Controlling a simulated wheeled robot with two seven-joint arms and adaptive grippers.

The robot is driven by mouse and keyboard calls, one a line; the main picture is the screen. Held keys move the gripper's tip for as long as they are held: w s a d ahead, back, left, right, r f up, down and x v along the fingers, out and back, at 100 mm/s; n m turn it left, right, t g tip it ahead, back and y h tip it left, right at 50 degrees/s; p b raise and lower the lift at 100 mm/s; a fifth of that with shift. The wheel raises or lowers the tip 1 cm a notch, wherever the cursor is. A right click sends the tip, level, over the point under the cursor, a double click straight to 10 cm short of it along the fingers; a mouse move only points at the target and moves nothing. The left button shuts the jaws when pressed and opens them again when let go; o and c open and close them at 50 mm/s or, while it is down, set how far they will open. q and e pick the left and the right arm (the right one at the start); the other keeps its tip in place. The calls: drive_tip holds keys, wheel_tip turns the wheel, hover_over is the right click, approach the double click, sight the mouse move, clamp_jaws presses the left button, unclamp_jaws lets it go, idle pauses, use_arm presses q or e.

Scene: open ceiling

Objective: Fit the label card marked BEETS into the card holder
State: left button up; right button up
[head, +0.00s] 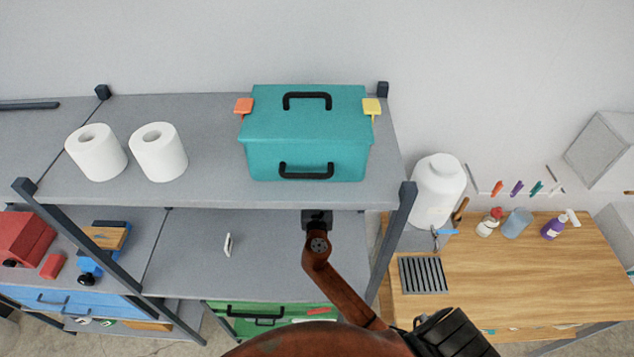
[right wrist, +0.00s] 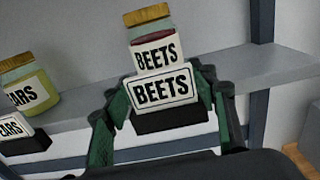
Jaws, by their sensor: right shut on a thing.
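In the right wrist view, the white label card marked BEETS (right wrist: 163,90) has a black border and stands nearly upright, slightly tilted in the picture. My right gripper (right wrist: 162,84) has its green fingers at the card's left and right edges and is shut on it. The black card holder (right wrist: 171,119) is directly below the card, at the shelf's front edge. The card's lower edge meets the holder's top in the picture; I cannot tell whether it sits in the slot. In the head view the right gripper's fingers are hidden beneath the top shelf. My left gripper is not in view.
A jar labelled BEETS (right wrist: 151,34) stands behind the card. A jar of PEARS (right wrist: 22,88) and its holder (right wrist: 24,145) with a card are to the left. The top shelf (head: 210,120) overhangs my right arm and carries a teal toolbox (head: 306,140). A post (head: 390,245) stands right of it.

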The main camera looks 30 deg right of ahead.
drive_tip(key=shift+f, duration=0.25)
drive_tip(key=o, duration=1)
drive_tip(key=v, duration=1.2)
